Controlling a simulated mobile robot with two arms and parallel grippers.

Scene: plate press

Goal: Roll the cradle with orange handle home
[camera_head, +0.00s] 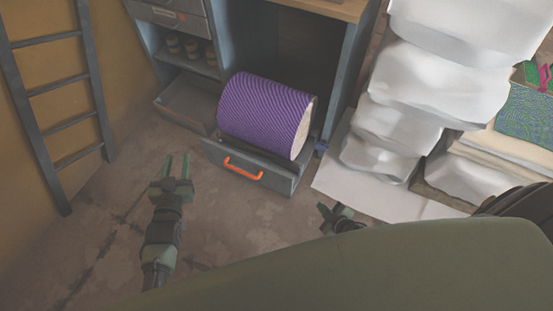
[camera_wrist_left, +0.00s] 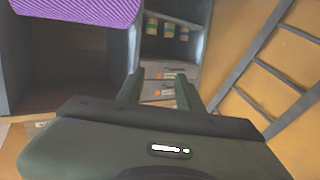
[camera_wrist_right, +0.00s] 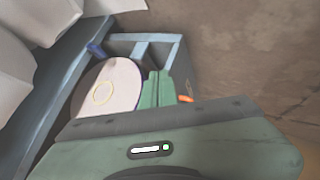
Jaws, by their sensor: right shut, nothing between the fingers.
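The cradle (camera_head: 277,180) is a grey-blue drawer-like tray with an orange handle (camera_head: 243,169) on its front. It stands pulled out from the cabinet's dark bay, carrying a large purple patterned roll (camera_head: 262,112) with a pale end. My left gripper (camera_head: 177,162) is open and empty, left of the cradle and apart from it. My right gripper (camera_head: 326,209) is shut and empty, to the right of the cradle's front. In the right wrist view, its fingers (camera_wrist_right: 157,88) cover part of the cradle, and a bit of the orange handle (camera_wrist_right: 185,99) shows beside them.
The cabinet (camera_head: 345,75) stands behind. A lower drawer (camera_head: 186,103) is open left of the cradle, below a shelf with small jars (camera_head: 191,48). White bundles (camera_head: 395,130) are stacked at right. A ladder (camera_head: 35,110) leans at left. The floor in front is clear.

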